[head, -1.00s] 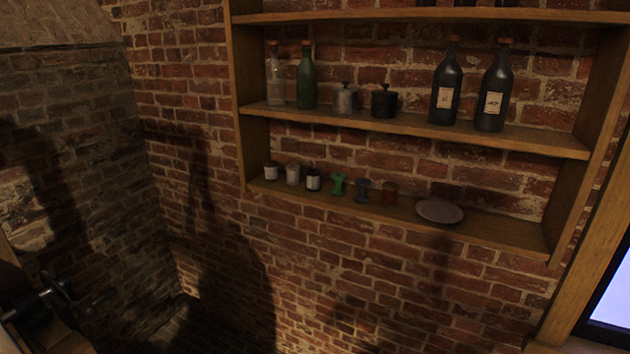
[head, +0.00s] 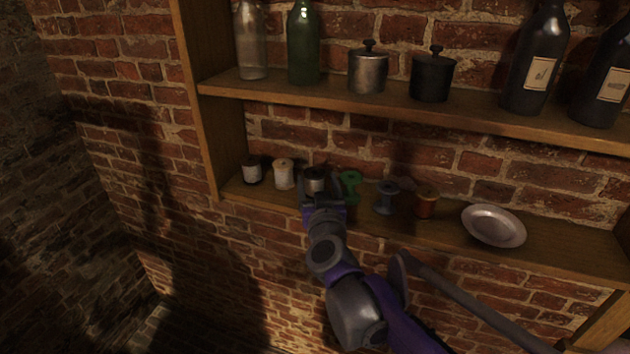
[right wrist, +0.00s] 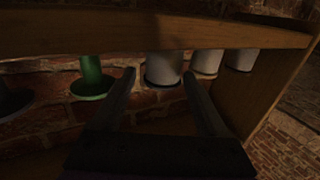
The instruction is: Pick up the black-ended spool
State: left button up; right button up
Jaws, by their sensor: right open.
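A white spool with black ends (head: 315,181) stands upright on the lower shelf, third from the left in the head view. My right gripper (head: 322,190) is open right in front of it and hides its lower part. In the right wrist view, which is upside down, the spool (right wrist: 164,66) shows between the tips of my open right gripper (right wrist: 159,76). I cannot tell whether the tips reach past its sides. Another white spool with a dark top (head: 252,170) stands at the left end of the row. My left gripper is not in view.
A cream spool (head: 284,175) stands left of the black-ended one, and a green spool (head: 350,187) close on its right. A grey spool (head: 387,197), an orange spool (head: 426,201) and a plate (head: 493,226) follow. The upper shelf (head: 480,117) holds bottles and pots.

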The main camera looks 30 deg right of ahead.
aim_at(315, 174)
jog(key=shift+x, duration=0.85)
jog(key=shift+w, duration=0.35)
jog(key=p+x, duration=0.1)
jog(key=x, duration=0.3)
jog(key=shift+w+p, duration=0.3)
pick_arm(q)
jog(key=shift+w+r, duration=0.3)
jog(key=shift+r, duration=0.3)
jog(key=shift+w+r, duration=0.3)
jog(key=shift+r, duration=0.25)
pick_arm(e)
jog(key=shift+s, duration=0.15)
jog(key=shift+r, duration=0.1)
jog(key=shift+c, duration=0.6)
jog(key=c, duration=1)
